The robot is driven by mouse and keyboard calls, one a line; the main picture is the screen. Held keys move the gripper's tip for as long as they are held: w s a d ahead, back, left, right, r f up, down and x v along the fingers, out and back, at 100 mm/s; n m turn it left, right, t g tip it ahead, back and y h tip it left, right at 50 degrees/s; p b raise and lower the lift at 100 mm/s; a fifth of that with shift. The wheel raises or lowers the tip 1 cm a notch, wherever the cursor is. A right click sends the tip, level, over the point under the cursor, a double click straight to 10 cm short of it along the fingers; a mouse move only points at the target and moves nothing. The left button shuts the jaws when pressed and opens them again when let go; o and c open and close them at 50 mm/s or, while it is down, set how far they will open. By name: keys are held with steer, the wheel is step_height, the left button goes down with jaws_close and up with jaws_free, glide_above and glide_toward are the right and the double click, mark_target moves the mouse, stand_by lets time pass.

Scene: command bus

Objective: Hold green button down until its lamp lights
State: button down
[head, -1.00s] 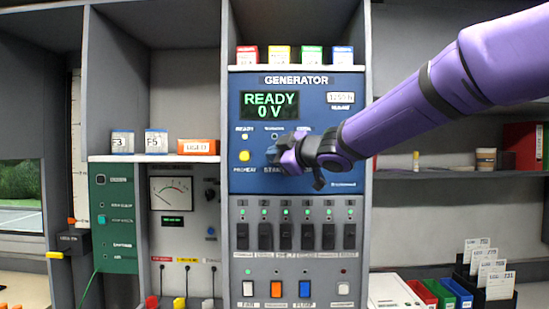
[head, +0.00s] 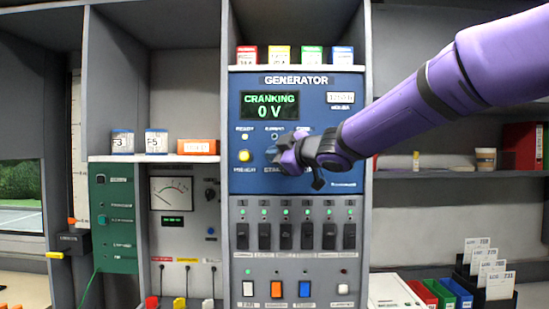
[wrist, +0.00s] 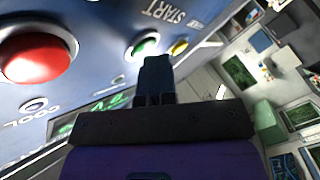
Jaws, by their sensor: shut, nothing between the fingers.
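The blue generator panel (head: 345,175) has a display (head: 269,105) reading "CRANKING 0 V". My gripper (head: 276,155) is shut and empty, its tip at the panel's start position, hiding the green button in the head view. In the wrist view, the green button (wrist: 146,45) shows beside the START label, just beyond my gripper's tip (wrist: 155,64). The tip appears to press on it; exact contact is hidden. The small lamp (head: 275,136) above the button looks dark.
A red button (wrist: 36,57) and a yellow button (wrist: 178,47) flank the green one; the yellow one also shows in the head view (head: 244,156). Black switches (head: 286,236) line the panel below.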

steer(key=shift+s, duration=0.1)
stand_by(0.6)
steer(key=shift+s, duration=0.7)
steer(key=s, duration=0.5)
steer(key=shift+a, duration=0.1)
stand_by(0.4)
